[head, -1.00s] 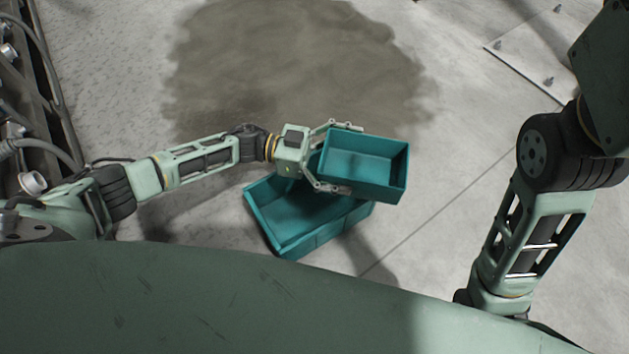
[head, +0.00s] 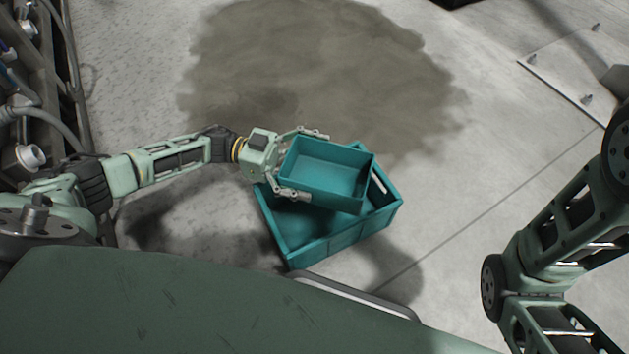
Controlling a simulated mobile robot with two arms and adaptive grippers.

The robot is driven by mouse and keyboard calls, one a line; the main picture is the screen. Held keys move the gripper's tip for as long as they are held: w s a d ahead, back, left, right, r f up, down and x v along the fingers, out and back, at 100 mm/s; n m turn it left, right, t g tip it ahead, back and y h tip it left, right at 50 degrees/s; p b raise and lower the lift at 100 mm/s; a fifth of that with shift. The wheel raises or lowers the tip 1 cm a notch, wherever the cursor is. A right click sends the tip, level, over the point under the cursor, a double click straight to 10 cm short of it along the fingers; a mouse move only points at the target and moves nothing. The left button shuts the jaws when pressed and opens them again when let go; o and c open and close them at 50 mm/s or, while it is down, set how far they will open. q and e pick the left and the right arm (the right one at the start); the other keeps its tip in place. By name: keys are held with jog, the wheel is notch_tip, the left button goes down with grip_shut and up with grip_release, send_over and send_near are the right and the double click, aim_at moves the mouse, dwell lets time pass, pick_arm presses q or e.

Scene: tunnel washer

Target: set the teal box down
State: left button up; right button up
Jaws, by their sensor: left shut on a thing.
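The teal box (head: 328,176) is a small open-topped box, and it looks empty. My left gripper (head: 314,166) is shut on it, with one finger along the far side and one along the near side. The box is over a larger teal crate (head: 345,239) on the floor and hides much of its inside. The crate's near wall, left end and right end show. I cannot tell whether the box touches the crate or hangs above it. My right arm is at the right edge, but its gripper is out of view.
A dark wet patch (head: 320,75) covers the concrete floor beyond the crate. Pipes and fittings (head: 30,155) line the left edge. A bolted metal plate (head: 575,70) lies at the upper right. The floor right of the crate is clear.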

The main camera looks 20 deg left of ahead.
aim_at(311, 178)
pick_arm(q)
jog(key=shift+f+b, duration=1.45)
jog(key=shift+f, duration=0.25)
jog(key=shift+f, duration=0.25)
jog(key=o, duration=1.1)
jog(key=shift+f+b, duration=0.1)
jog(key=shift+b, duration=0.25)
jog(key=shift+a, duration=0.35)
jog(key=a+p, duration=0.2)
jog(key=a, duration=0.5)
jog(key=shift+s, duration=0.2)
